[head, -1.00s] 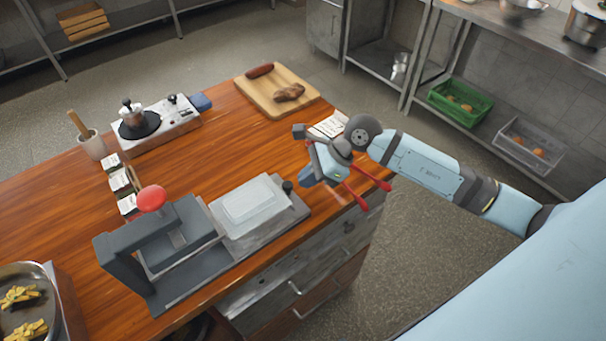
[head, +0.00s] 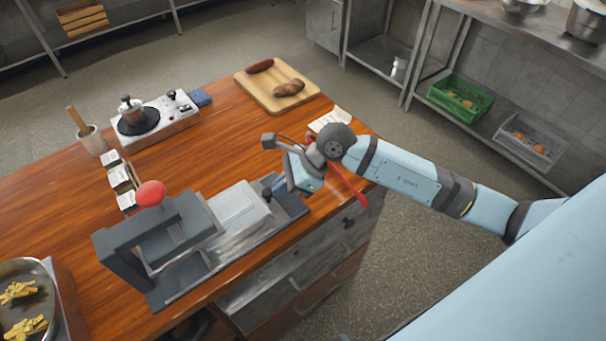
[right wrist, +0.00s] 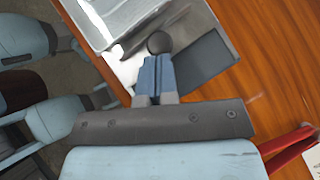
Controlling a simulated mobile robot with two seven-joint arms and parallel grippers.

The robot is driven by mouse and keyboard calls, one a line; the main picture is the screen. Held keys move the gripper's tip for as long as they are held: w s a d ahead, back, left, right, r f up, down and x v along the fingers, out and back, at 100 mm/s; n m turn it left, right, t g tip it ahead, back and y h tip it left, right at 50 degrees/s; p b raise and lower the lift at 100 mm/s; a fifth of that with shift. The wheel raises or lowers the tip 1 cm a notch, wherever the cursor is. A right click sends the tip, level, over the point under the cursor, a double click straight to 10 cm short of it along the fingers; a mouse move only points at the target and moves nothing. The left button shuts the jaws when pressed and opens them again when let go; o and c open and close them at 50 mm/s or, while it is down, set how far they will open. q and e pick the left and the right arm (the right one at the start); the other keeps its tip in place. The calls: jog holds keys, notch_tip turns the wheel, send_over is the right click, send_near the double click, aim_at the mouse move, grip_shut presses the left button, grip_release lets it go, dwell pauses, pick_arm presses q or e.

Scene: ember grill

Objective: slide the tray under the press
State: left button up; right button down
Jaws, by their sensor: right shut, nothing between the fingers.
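The tray (head: 238,211) is a pale, shallow box on the dark base rail of the grey press (head: 125,250). Its left end is at the press frame and seems partly under it; the press hides how far. The tray's dark round knob (head: 267,194) is on its right end and also shows in the right wrist view (right wrist: 159,42). My right gripper (right wrist: 154,62) is shut and empty, its blue fingertips right at the knob on the side away from the press, seemingly touching it. In the head view this gripper (head: 272,184) is above the rail's right end. My left gripper is out of view.
The press has a red ball handle (head: 150,194) on top. A cutting board (head: 300,100) with meat lies at the back, and a hot plate (head: 178,124) with a pot stands behind the press. A pan (head: 42,280) is at the front left. The wood between is mostly clear.

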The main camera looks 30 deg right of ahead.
aim_at(249, 207)
jog(key=a, duration=0.3)
jog(key=s+a, duration=0.1)
jog(key=a, duration=0.6)
jog(key=shift+s+b, duration=0.2)
jog(key=shift+b, duration=0.15)
jog(key=shift+s+a, duration=0.15)
